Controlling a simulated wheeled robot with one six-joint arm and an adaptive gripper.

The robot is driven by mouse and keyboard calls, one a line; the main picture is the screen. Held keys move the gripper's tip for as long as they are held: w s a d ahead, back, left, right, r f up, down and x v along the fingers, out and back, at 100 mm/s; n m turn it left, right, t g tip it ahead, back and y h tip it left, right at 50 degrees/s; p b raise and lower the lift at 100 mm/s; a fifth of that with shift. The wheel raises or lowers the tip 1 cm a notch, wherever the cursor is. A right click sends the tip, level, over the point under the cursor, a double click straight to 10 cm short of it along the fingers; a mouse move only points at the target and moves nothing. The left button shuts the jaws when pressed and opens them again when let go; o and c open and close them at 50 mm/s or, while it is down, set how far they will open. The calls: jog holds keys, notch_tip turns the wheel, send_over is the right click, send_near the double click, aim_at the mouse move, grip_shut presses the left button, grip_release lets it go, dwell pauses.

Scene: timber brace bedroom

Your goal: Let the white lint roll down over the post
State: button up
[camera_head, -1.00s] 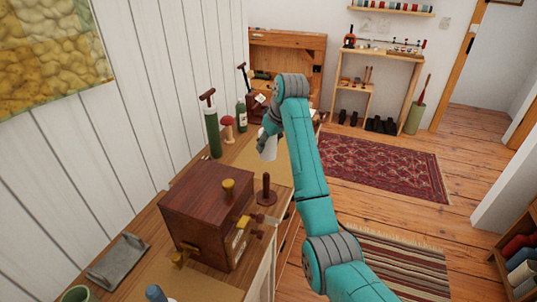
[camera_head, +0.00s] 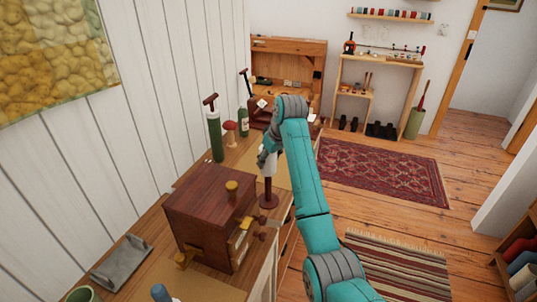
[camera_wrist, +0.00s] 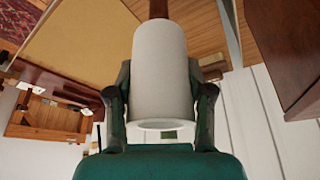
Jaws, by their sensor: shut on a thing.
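The white lint roll (camera_head: 267,168) is held upright in my gripper (camera_head: 264,157), over the dark brown post (camera_head: 268,189) on the dresser. The post's shaft and round base show below the roll. In the wrist view the roll (camera_wrist: 160,70) sits between the two fingers of my gripper (camera_wrist: 160,95), which are shut on its sides. The brown post (camera_wrist: 158,8) shows in line beyond the roll's far end. I cannot tell whether the post's tip is inside the roll; the roll hides it.
A dark wooden box (camera_head: 208,215) with knobs stands close left of the post. A green bottle-like pump (camera_head: 214,132), a red-topped mushroom (camera_head: 229,133) and a green bottle (camera_head: 242,118) stand behind.

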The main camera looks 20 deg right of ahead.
aim_at(270, 184)
jog(key=shift+f, duration=6.15)
jog(key=o, duration=1.3)
jog(key=shift+c, duration=0.2)
jog(key=v, duration=1.2)
jog(key=shift+f, duration=0.1)
